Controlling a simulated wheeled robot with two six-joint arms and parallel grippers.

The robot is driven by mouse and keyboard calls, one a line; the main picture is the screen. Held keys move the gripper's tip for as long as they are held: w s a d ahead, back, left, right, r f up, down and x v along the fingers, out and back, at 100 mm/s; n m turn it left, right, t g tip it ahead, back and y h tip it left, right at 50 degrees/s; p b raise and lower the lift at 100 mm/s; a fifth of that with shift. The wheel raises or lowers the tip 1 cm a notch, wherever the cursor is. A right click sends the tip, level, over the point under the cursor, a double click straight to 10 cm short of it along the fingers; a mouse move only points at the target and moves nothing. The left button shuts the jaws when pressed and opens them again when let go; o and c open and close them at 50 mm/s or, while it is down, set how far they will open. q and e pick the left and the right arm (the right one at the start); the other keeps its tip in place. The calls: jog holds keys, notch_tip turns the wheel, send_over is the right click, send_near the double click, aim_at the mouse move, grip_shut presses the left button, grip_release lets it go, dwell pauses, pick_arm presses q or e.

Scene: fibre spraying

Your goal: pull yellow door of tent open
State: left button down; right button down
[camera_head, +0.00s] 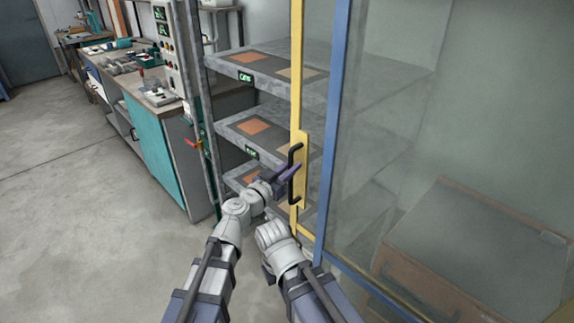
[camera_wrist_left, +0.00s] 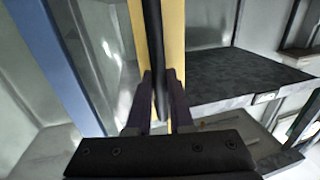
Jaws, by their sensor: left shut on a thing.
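The yellow door (camera_head: 297,80) of the tent shows as a narrow upright yellow frame beside a blue post (camera_head: 333,130). A black bar handle (camera_head: 293,160) is fixed on its yellow plate. My left gripper (camera_head: 287,172) is at this handle with its dark fingers shut on it. In the left wrist view the handle (camera_wrist_left: 153,50) runs down between the two fingers (camera_wrist_left: 160,100), in front of the yellow frame (camera_wrist_left: 172,40). My right arm reaches in below the handle, but its gripper fingers do not show. I cannot tell how far the door stands open.
Grey shelves (camera_head: 262,127) with orange and tan squares stand left of the door. A glass-walled enclosure with a brown box (camera_head: 420,270) is at right. A workbench (camera_head: 150,115) with teal panels stands at left. The concrete floor (camera_head: 90,210) is clear.

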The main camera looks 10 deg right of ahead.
pick_arm(q)
jog(key=c, duration=0.8)
grip_release()
jog(key=v, duration=0.7)
jog(key=shift+s+a, duration=0.25)
jog(key=shift+s, duration=0.05)
